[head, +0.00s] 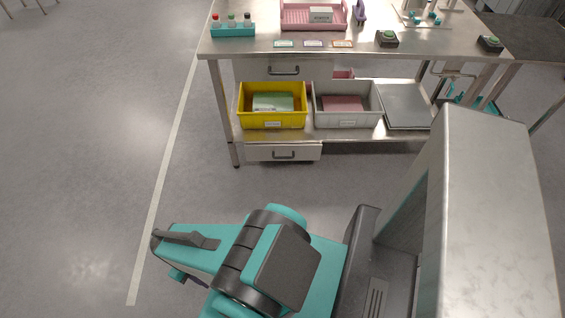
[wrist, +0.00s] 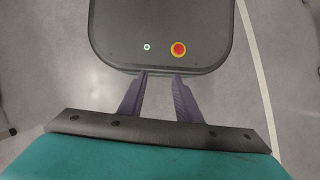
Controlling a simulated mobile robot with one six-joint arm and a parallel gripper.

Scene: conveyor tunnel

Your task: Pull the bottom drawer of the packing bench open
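The packing bench (head: 350,45) is a steel table with a lower shelf, at the top middle of the head view. Its bottom drawer (head: 257,153) hangs under the left part of the lower shelf and looks shut. Its front is pale grey with a dark bar handle (head: 285,156). An upper drawer (head: 250,70) with a similar handle sits under the bench top and also looks shut. My gripper (wrist: 160,77) shows two dark fingers apart in the wrist view, with nothing between them. My arm is folded well short of the bench, and the drawer is not in the wrist view.
A yellow bin (head: 272,119) and a grey bin (head: 347,119) stand on the lower shelf, beside a grey flat panel (head: 407,106). A teal rack (head: 233,31) and a pink tray (head: 290,19) are on the bench top. The floor (head: 200,185) before the drawer is clear.

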